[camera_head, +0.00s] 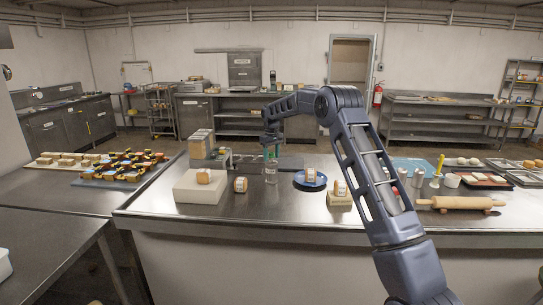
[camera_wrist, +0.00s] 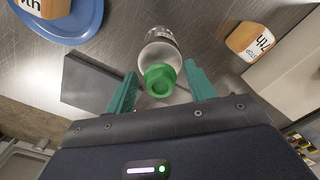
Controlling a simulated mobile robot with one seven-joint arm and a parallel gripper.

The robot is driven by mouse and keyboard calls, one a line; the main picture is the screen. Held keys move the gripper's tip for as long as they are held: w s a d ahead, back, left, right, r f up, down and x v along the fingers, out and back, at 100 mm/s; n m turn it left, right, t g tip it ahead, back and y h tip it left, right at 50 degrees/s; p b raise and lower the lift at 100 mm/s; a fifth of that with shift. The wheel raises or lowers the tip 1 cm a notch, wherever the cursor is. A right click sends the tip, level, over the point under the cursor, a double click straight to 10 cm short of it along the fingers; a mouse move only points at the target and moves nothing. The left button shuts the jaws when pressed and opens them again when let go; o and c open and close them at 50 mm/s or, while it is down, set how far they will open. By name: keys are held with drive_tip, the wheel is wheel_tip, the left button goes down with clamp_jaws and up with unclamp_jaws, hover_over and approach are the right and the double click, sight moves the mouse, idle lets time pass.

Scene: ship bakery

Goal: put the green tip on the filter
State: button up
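A green ring-shaped tip (camera_wrist: 160,82) sits at the near end of a clear cylinder (camera_wrist: 160,45) in the wrist view. The clear cylinder stands upright on the metal counter in the head view (camera_head: 271,174). I cannot tell whether this cylinder is the filter; no other thing is clearly a filter. My gripper (camera_head: 271,153) points down over the cylinder. In the wrist view my gripper (camera_wrist: 159,74) has its teal fingers apart, one on each side of the green tip, with narrow gaps visible. The tip's underside is hidden.
A labelled loaf (camera_head: 240,184) stands left of the cylinder, beside a white block (camera_head: 200,190) with another loaf. A blue plate (camera_head: 300,184) with a loaf is close on the right. A rolling pin (camera_head: 460,203) lies farther right. The counter's front strip is clear.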

sight(271, 153)
wheel_tip(271, 153, up, 12)
drive_tip(key=s+d+r+m+t, duration=0.1)
drive_tip(key=s+d+r+m, duration=0.1)
drive_tip(key=s+d+r, duration=1)
drive_tip(key=s+d+r+m+t, duration=0.1)
drive_tip(key=s+d+r+m, duration=0.15)
drive_tip(key=s+d, duration=1)
drive_tip(key=s+d+f+m+t, duration=0.1)
drive_tip(key=s+d, duration=0.3)
drive_tip(key=s, duration=0.3)
drive_tip(key=s+d+f+m, duration=0.1)
drive_tip(key=s+d, duration=0.4)
drive_tip(key=s, duration=0.3)
drive_tip(key=s+d+f+m, duration=0.1)
drive_tip(key=s+d+f, duration=0.1)
drive_tip(key=s+f, duration=0.3)
drive_tip(key=s+d+f+m+t, duration=0.1)
drive_tip(key=s+d+f, duration=0.2)
drive_tip(key=s, duration=0.8)
wheel_tip(271, 153, down, 2)
drive_tip(key=shift+s+d+f+t, duration=0.25)
drive_tip(key=shift+s+t, duration=0.05)
drive_tip(key=shift+m, duration=0.25)
